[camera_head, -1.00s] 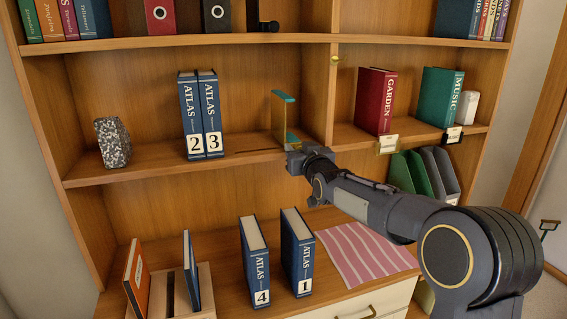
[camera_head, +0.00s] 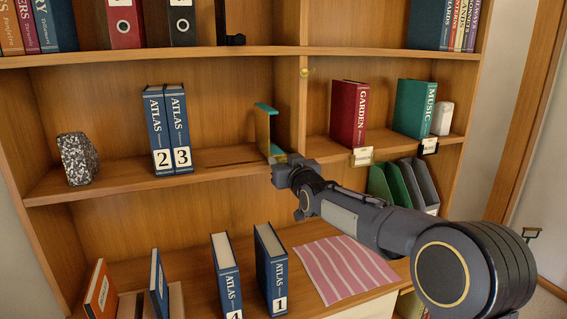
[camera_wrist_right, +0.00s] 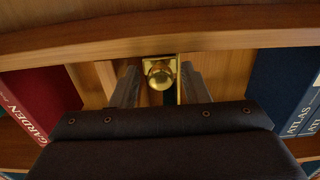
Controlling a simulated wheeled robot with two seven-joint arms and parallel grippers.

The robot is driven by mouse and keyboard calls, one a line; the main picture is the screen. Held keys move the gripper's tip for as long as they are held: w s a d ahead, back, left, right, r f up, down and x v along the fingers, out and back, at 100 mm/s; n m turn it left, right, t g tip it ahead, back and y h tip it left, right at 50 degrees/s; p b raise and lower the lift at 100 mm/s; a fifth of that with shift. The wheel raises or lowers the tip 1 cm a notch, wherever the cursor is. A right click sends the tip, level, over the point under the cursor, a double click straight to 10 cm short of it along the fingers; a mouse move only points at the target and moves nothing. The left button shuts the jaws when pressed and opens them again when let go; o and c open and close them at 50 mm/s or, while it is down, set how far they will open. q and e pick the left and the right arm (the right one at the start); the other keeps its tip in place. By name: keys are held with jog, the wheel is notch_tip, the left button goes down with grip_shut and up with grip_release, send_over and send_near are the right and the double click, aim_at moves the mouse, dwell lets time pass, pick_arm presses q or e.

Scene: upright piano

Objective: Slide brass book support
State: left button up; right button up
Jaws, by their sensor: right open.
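The brass book support (camera_head: 263,130), an upright plate with a teal-looking top edge, stands on the middle shelf just left of the upright divider. A wide gap separates it from the Atlas 2 (camera_head: 158,130) and Atlas 3 (camera_head: 178,128) books to its left. My right gripper (camera_head: 280,168) is at the shelf's front edge, by the foot of the support. In the right wrist view my right gripper (camera_wrist_right: 160,90) is open, with a thin brass plate edge (camera_wrist_right: 178,80) and a round brass knob between its fingers. Contact cannot be told. My left gripper is not in view.
The divider (camera_head: 291,105) stands close right of the support, with the Garden book (camera_head: 348,113) and Music book (camera_head: 414,107) beyond. A speckled stone block (camera_head: 77,158) sits at the shelf's left. Atlas 4 (camera_head: 226,270) and Atlas 1 (camera_head: 271,268) stand below, beside a striped cloth (camera_head: 342,266).

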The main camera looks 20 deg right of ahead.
jog(key=s, duration=0.7)
jog(key=shift+s+d+b, duration=0.15)
jog(key=shift+b, duration=0.3)
jog(key=s+a+f+g+y+p, duration=0.1)
jog(key=s+f+g, duration=0.3)
jog(key=s, duration=0.9)
jog(key=s+a+f+m+g+y+p, duration=0.1)
jog(key=s+f+g, duration=0.3)
jog(key=s+f, duration=0.5)
jog(key=s+a+f+m+g+y+p, duration=0.1)
jog(key=s+f+g, duration=0.3)
jog(key=s, duration=1.3)
notch_tip(320, 180, down, 2)
jog(key=shift+a+f, duration=0.2)
jog(key=shift+a, duration=0.5)
